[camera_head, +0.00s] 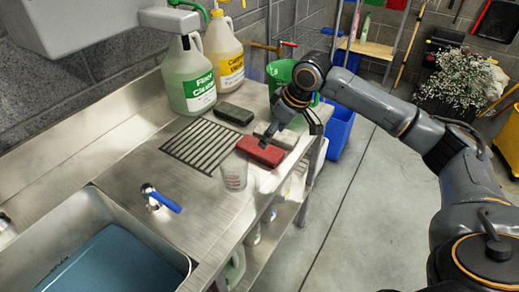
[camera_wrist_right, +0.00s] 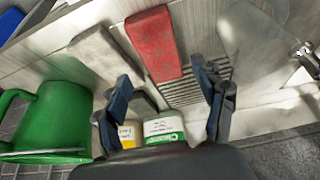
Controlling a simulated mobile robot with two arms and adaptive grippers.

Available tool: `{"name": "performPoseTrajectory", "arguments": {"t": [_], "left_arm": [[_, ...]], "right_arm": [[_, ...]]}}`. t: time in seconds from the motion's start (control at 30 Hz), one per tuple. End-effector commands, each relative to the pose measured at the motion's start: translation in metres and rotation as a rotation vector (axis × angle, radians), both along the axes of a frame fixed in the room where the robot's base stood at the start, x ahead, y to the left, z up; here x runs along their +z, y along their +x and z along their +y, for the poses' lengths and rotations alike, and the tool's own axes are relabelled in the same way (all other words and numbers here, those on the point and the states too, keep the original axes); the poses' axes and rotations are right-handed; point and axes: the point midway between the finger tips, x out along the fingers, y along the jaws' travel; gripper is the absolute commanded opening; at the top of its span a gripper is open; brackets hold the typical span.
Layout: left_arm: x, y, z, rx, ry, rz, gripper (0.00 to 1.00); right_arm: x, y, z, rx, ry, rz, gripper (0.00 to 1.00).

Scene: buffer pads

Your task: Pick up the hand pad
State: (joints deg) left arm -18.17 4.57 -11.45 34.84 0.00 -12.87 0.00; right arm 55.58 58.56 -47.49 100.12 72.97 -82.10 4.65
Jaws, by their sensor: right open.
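Several rectangular pads lie flat on the steel counter. A red pad (camera_head: 259,152) is nearest the counter's front, a grey-white pad (camera_head: 284,140) lies just behind it, and a dark green pad (camera_head: 234,114) lies further back. I cannot tell which one is the hand pad. My right gripper (camera_head: 292,129) is open and empty above the red and grey-white pads. In the right wrist view, the open fingers (camera_wrist_right: 162,78) show with the red pad (camera_wrist_right: 154,45) between and beyond them, and the grey-white pad (camera_wrist_right: 104,50) to the left. My left gripper is not in view.
A clear measuring cup (camera_head: 234,176) stands close to the red pad. Cleaner jugs (camera_head: 190,75) stand at the back by the wall. A sink (camera_head: 100,240) with a faucet is at the front left.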

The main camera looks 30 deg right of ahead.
Motion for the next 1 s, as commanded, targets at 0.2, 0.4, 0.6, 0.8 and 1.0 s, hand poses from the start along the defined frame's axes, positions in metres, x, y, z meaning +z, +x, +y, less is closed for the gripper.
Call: {"name": "performPoseTrajectory", "arguments": {"t": [0.2, 0.4, 0.6, 0.8, 1.0], "left_arm": [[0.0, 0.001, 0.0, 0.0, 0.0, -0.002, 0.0], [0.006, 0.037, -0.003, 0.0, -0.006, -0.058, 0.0], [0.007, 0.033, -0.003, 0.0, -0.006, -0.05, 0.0], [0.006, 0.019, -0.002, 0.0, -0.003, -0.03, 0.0], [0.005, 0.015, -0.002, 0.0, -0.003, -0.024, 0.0]], "right_arm": [[-0.022, 0.008, 0.005, 0.0, 0.0, 0.001, 0.7], [-0.039, 0.018, 0.01, 0.0, 0.0, 0.002, 0.7], [-0.064, 0.03, 0.016, 0.0, 0.0, 0.0, 0.7], [-0.069, 0.032, 0.016, 0.001, -0.001, -0.001, 0.7], [-0.069, 0.032, 0.016, 0.001, -0.001, -0.001, 0.51]]}}
